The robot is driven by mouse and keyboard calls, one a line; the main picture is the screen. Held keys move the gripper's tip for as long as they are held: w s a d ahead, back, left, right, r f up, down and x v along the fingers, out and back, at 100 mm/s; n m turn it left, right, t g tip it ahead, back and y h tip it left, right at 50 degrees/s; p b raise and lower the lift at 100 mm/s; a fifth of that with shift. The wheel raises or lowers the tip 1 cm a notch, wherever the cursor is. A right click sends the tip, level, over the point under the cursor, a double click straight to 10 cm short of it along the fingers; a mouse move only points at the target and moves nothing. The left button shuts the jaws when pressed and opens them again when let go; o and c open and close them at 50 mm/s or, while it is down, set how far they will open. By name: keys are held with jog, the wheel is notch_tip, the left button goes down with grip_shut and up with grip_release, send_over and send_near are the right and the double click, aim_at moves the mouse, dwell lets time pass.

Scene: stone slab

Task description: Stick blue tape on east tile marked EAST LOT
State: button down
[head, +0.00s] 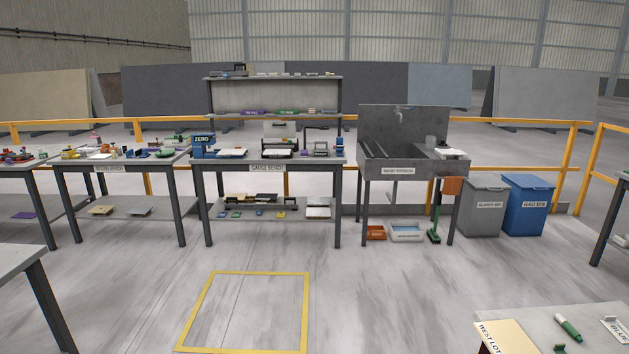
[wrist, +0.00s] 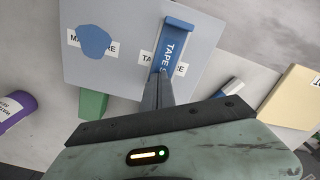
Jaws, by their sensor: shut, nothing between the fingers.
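In the wrist view, a blue strip-shaped piece (wrist: 176,38) lettered "TAPE S…" lies on a grey board (wrist: 130,20). My gripper (wrist: 160,78) is shut and empty, its fingertips over the lower end of that blue piece. I cannot tell whether they touch it. A flat blue patch (wrist: 96,41) partly covers a label to the left. A cream tile (wrist: 292,97) lies at the right, its label cut off. In the head view, a cream tile marked WEST LOT (head: 507,340) is at the lower right. No tile reading EAST LOT is visible.
A purple roll (wrist: 15,110), a green block (wrist: 92,104) and a blue-and-white cylinder (wrist: 230,88) lie around the board. In the head view, a green marker (head: 568,327) lies near WEST LOT. Benches and a sink (head: 410,165) stand behind open floor.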

notch_tip(320, 180, up, 7)
jog(key=p, duration=0.6)
jog(key=shift+f, duration=0.15)
jog(key=shift+w, duration=0.1)
jog(key=w+a+n, duration=0.5)
jog(key=w+a, duration=1.3)
jog(key=a, duration=0.2)
jog(key=w+a+n, duration=0.1)
jog(key=a+n, duration=0.2)
jog(key=a, duration=1.1)
jog(key=w+a+n, duration=0.2)
jog(key=a+n, duration=0.2)
jog(key=a, duration=1.1)
jog(key=shift+w, duration=0.3)
